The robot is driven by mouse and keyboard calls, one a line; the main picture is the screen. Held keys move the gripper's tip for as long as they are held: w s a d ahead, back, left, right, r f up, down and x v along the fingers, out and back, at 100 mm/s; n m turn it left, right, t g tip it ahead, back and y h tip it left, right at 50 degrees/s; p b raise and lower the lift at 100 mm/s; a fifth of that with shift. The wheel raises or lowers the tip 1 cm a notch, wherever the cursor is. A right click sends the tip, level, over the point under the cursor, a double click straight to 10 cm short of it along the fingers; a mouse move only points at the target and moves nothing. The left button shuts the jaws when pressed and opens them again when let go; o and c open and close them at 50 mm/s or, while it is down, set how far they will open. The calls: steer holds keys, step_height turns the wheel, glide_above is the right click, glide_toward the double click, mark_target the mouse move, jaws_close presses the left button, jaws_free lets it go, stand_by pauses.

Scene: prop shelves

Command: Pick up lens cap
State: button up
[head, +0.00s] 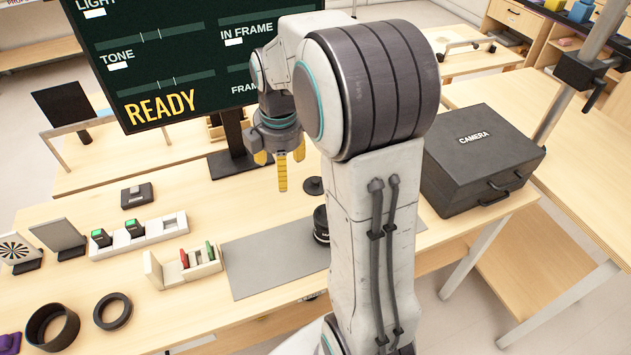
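A small dark round disc with a raised middle (313,187) lies on the wooden table, just behind the grey mat; it looks like the lens cap. My gripper (281,168) hangs from my arm above the table, to the left of the disc in the picture. Its yellow-tipped fingers point down and are spread apart, with nothing seen between them. It does not touch the disc. A black lens-like cylinder (321,226) stands on the mat, partly hidden by my arm.
The grey mat (262,262) is mostly clear. A black CAMERA case (480,160) stands at right. A monitor (180,50) rises behind. Pale holders (180,268) with small coloured items, a black ring (126,310) and a wider black tube (34,323) are at left.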

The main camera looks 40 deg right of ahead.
steer(key=w+d+f+n+p, duration=0.1)
steer(key=w+d+f+n, duration=0.4)
steer(key=w+d, duration=0.15)
steer(key=n+g+p, duration=0.2)
steer(key=n, duration=0.4)
glide_above(313, 180)
step_height(313, 180, down, 9)
steer(key=shift+s+a+f, duration=0.1)
steer(key=shift+f+n, duration=0.4)
steer(key=shift+f, duration=0.25)
steer(key=shift+f+p, duration=0.85)
steer(key=shift+f, duration=2.4)
steer(key=shift+c, duration=0.5)
steer(key=c, duration=1.1)
